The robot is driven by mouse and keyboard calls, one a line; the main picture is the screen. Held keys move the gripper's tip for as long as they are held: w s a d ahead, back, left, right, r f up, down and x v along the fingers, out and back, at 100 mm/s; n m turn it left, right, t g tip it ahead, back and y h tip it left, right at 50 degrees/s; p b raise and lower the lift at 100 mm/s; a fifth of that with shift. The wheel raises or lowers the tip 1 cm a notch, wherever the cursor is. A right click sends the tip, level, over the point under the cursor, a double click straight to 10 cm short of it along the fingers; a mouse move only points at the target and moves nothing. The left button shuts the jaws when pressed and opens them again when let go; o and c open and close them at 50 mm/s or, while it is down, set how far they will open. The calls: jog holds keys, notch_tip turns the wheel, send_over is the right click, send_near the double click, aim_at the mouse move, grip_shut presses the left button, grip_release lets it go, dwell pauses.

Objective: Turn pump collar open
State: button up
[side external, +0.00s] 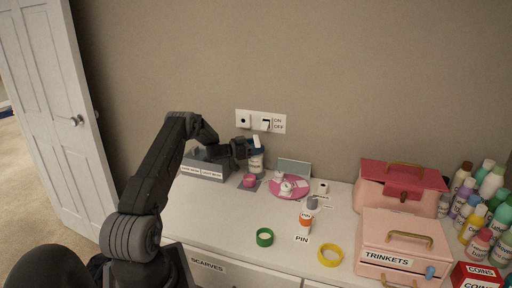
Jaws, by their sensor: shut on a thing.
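A white pump bottle (256,164) with a dark label stands against the back wall on the white dresser top. Its collar (257,148) is dark blue and a white pump head (256,140) sticks up above it. My gripper (247,149) reaches in from the left at collar height and is shut on the collar. The fingers are small and dark here, and part of the collar is hidden by them. How far the collar is turned cannot be told.
A grey labelled box (205,172) stands left of the bottle. A pink cup (249,181) and a pink tray (275,191) are in front. Front left is clear.

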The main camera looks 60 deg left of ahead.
jog(key=shift+m+h, duration=0.3)
jog(key=shift+h, duration=0.2)
jog(key=o, duration=1.3)
jog(key=shift+y, duration=0.4)
